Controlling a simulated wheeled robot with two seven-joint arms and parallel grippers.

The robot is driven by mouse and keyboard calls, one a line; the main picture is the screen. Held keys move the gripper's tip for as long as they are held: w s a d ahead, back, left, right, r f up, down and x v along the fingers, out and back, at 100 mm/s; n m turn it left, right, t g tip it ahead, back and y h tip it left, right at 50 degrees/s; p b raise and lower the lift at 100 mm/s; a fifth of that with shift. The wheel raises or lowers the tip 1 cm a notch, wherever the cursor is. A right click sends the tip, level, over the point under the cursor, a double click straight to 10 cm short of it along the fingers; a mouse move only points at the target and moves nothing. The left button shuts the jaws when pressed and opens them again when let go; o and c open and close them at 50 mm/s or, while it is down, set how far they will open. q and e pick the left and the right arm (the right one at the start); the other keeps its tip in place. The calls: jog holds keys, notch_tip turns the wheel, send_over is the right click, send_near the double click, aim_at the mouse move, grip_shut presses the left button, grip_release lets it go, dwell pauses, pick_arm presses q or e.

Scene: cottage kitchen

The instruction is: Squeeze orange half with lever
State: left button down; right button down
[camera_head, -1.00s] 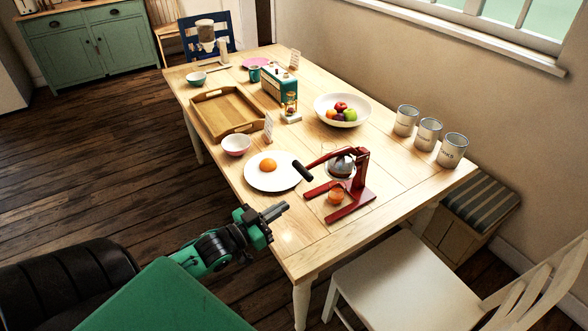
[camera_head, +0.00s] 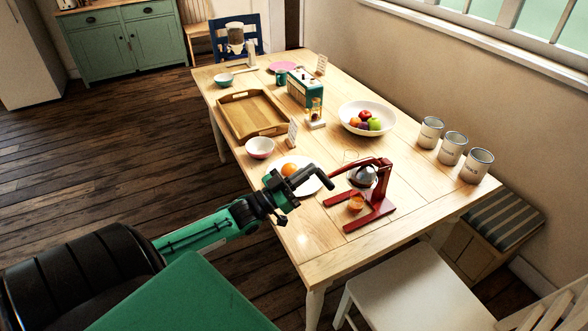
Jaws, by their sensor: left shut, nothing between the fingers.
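The red lever juicer (camera_head: 378,200) stands upright on the near right part of the table, with a steel dome (camera_head: 363,176) under its arm. An orange piece (camera_head: 356,203) sits low between its feet; I cannot tell whether it is the orange half or a filled cup. Another orange (camera_head: 289,169) lies on a white plate (camera_head: 318,184), partly behind my gripper. My left gripper (camera_head: 312,176) is shut and empty, over the plate and close to the lever's black handle (camera_head: 328,184). They overlap in the picture, so contact is unclear. My right gripper is out of view.
A fruit bowl (camera_head: 367,118) and several metal canisters (camera_head: 452,148) stand behind the juicer. The table's near corner is clear. A white chair (camera_head: 420,292) is at the near right.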

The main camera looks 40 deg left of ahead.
aim_at(321, 178)
pick_arm(q)
jog(key=w+f, duration=0.1)
jog(key=w+d+f+p, duration=0.1)
jog(key=w, duration=0.1)
jog(key=shift+d+f, duration=0.1)
jog(key=shift+f, duration=0.3)
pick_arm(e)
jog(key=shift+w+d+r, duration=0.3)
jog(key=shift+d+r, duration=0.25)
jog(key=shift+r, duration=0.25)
pick_arm(q)
jog(key=shift+s, duration=0.1)
notch_tip(321, 178, down, 2)
jog(key=shift+s+f+b, duration=0.1)
jog(key=shift+s+b, duration=0.05)
jog(key=shift+b, duration=0.4)
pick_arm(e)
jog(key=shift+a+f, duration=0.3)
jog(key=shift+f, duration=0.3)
